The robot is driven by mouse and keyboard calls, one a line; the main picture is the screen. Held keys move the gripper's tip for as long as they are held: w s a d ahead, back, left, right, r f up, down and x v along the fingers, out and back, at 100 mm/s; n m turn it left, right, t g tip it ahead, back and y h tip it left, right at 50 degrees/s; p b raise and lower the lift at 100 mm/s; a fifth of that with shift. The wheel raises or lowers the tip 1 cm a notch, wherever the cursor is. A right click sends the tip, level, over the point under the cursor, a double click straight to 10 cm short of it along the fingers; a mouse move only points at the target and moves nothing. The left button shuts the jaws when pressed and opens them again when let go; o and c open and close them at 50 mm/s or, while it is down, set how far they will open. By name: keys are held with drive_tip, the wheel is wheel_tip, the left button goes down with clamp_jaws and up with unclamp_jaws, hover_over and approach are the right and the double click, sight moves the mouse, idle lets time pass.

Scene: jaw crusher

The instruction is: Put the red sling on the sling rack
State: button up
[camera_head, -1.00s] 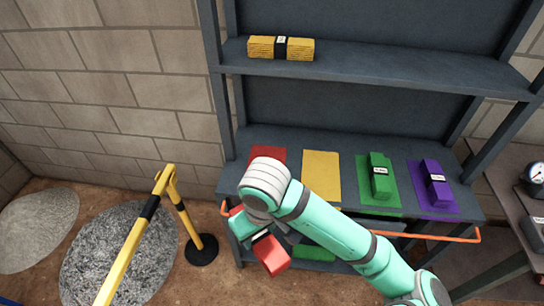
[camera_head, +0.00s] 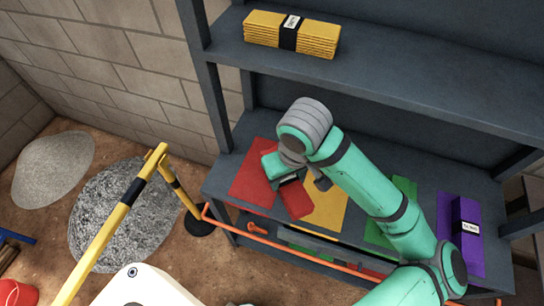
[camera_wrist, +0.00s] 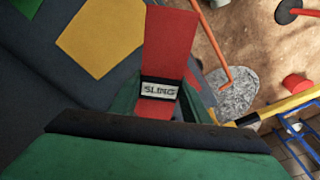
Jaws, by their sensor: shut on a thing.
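My gripper (camera_head: 287,181) is shut on the red sling (camera_head: 296,199), gripping it at its black band. In the wrist view the red sling (camera_wrist: 168,45) sticks out ahead of my gripper (camera_wrist: 157,105), with its "SLING" label showing. The sling rack (camera_head: 225,185) is a dark blue-grey shelf unit with coloured patches on its middle shelf. In the head view the held sling overlaps the boundary between the bare red patch (camera_head: 250,182) and the yellow patch (camera_head: 328,212). It seems to be above the shelf; the height gap is unclear.
A purple sling (camera_head: 464,212) lies on the purple patch. My arm hides much of the green patch (camera_head: 404,188). An orange rail (camera_head: 290,250) runs along the rack's front. A yellow barrier (camera_head: 120,215) stands at left.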

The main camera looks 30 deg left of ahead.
drive_tip(key=shift+w+a, duration=0.15)
drive_tip(key=shift+w, duration=0.2)
drive_tip(key=w+a+f, duration=0.1)
drive_tip(key=a, duration=0.1)
drive_tip(key=w+a+f, duration=0.1)
drive_tip(key=a, duration=0.2)
drive_tip(key=w+a+f, duration=0.2)
drive_tip(key=a, duration=0.1)
drive_tip(key=a+f, duration=0.1)
drive_tip(key=w+a+f, duration=0.1)
drive_tip(key=f, duration=0.1)
drive_tip(key=a+f, duration=0.1)
drive_tip(key=f, duration=0.1)
drive_tip(key=shift+w+a, duration=0.3)
drive_tip(key=shift+w, duration=0.05)
drive_tip(key=shift+w+a+f, duration=0.1)
drive_tip(key=shift+a+f, duration=0.2)
drive_tip(key=f, duration=0.3)
drive_tip(key=shift+w+a+f, duration=0.1)
drive_tip(key=shift+w+f, duration=0.1)
drive_tip(key=shift+w, duration=0.05)
drive_tip(key=shift+s, duration=0.15)
